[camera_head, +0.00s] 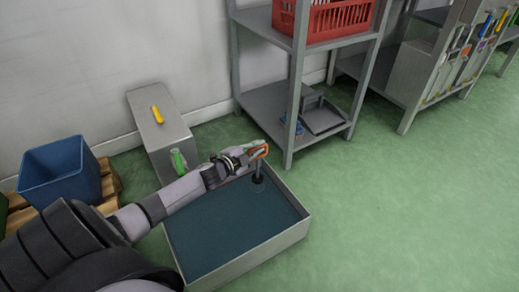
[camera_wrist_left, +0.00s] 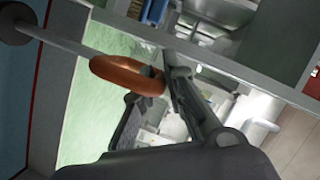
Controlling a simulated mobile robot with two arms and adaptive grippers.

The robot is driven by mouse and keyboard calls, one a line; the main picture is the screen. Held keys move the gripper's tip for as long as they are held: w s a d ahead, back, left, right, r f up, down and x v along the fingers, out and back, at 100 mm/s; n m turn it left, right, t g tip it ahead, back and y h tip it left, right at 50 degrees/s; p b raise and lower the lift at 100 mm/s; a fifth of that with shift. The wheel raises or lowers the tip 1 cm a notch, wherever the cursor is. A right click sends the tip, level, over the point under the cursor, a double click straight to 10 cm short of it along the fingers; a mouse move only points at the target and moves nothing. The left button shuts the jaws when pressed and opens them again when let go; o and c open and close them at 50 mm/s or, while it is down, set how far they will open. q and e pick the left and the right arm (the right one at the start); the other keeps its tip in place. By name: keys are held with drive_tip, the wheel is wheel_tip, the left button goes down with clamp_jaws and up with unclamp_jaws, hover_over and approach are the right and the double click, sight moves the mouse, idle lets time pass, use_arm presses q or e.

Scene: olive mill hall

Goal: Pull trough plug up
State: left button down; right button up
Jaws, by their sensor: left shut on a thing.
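The trough (camera_head: 275,243) is a shallow grey metal basin with dark blue-green water in it, on the floor. The plug (camera_head: 258,180) is dark, with a thin upright rod and an orange ring handle (camera_head: 262,151) on top, near the trough's far edge. My left gripper (camera_head: 254,153) reaches in from the left and is shut on the ring. In the left wrist view the orange ring (camera_wrist_left: 122,75) is at the fingers (camera_wrist_left: 155,95), and the pale rod runs left to a dark round end (camera_wrist_left: 14,24). I cannot tell whether the plug is seated. My right gripper is not in view.
A grey metal box (camera_head: 158,131) with a yellow and a green handle stands behind my left arm. A blue bin (camera_head: 60,172) sits on a wooden pallet at left. A metal shelf (camera_head: 297,92) with a red crate (camera_head: 325,18) stands behind the trough. The green floor at right is clear.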

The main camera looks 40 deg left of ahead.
use_arm(q)
drive_tip(key=shift+w+d+r, duration=0.1)
drive_tip(key=shift+r, duration=0.15)
drive_tip(key=c, duration=1.8)
unclamp_jaws()
drive_tip(key=shift+r, duration=0.1)
drive_tip(key=shift+o, duration=0.7)
drive_tip(key=shift+s, duration=0.4)
drive_tip(key=v, duration=1.1)
drive_tip(key=shift+s, duration=0.2)
